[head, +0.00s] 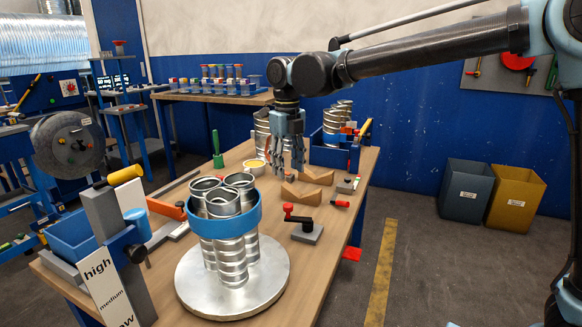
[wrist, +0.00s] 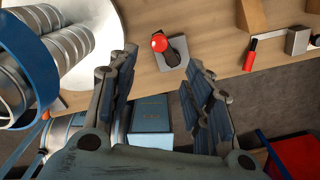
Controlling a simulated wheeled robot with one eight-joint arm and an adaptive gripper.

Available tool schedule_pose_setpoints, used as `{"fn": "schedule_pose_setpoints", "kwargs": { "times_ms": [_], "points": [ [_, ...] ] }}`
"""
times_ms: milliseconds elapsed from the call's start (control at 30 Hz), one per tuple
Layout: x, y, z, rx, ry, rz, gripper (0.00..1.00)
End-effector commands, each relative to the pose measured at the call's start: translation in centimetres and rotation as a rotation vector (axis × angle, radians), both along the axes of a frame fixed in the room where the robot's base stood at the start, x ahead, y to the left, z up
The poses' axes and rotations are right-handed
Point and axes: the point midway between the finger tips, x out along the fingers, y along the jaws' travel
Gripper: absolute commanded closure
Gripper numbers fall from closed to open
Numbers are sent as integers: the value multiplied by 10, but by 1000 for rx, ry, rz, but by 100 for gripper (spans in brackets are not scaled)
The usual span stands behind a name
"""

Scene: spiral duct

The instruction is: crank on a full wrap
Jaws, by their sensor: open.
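Three ribbed silver spiral ducts (head: 232,262) stand upright, bundled on a round silver turntable (head: 190,283). A blue band (head: 228,224) runs around their upper part; the band also shows at left in the wrist view (wrist: 35,70). A small crank (head: 299,218) with a red knob and grey base stands on the bench right of the turntable. In the wrist view the crank (wrist: 176,55) lies beyond and between my fingertips. My gripper (head: 287,165) is open and empty above the bench, apart from the crank. My fingers also show in the wrist view (wrist: 160,65).
Wooden V-blocks (head: 302,196) and a red-handled tool (head: 340,203) lie behind the crank. A grey post with a yellow handle (head: 125,175) and a high-medium-low board (head: 108,290) stand at left. A blue bin with ducts (head: 330,155) is at the back.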

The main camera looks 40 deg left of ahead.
Motion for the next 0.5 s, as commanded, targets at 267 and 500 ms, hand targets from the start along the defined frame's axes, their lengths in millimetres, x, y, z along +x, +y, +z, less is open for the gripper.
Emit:
{"fn": "schedule_pose_setpoints", "kwargs": {
  "times_ms": [267,500],
  "points": [
    [1,1,-2,10,-9,-151,100],
    [5,5,-5,44,-27,-573,100]
  ]
}}
